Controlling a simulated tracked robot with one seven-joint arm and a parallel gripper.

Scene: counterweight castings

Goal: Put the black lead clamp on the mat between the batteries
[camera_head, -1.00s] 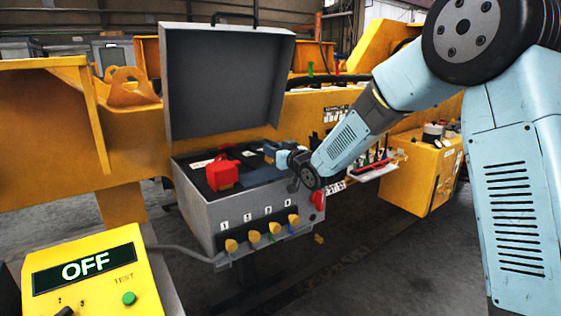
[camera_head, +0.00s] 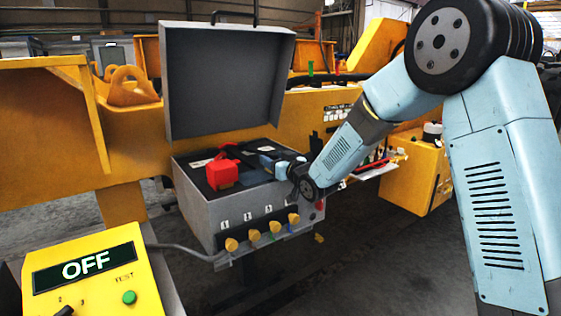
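An open grey battery box (camera_head: 205,215) stands in the middle, its lid (camera_head: 225,85) raised. A red clamp or cover (camera_head: 221,174) sits inside at the left. A dark blue-grey flat patch (camera_head: 254,178), perhaps the mat, shows right of the red piece. My gripper (camera_head: 268,161) reaches into the box from the right, low over its far right part. Its fingers are small and blend with dark shapes there. I cannot make out the black lead clamp or whether my gripper holds it.
Several yellow knobs (camera_head: 254,234) line the box's front. A yellow panel reading OFF (camera_head: 85,270) stands at the lower left. A yellow machine frame (camera_head: 60,150) runs behind the box. A tool shelf (camera_head: 375,170) and a yellow cabinet (camera_head: 415,180) stand at the right.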

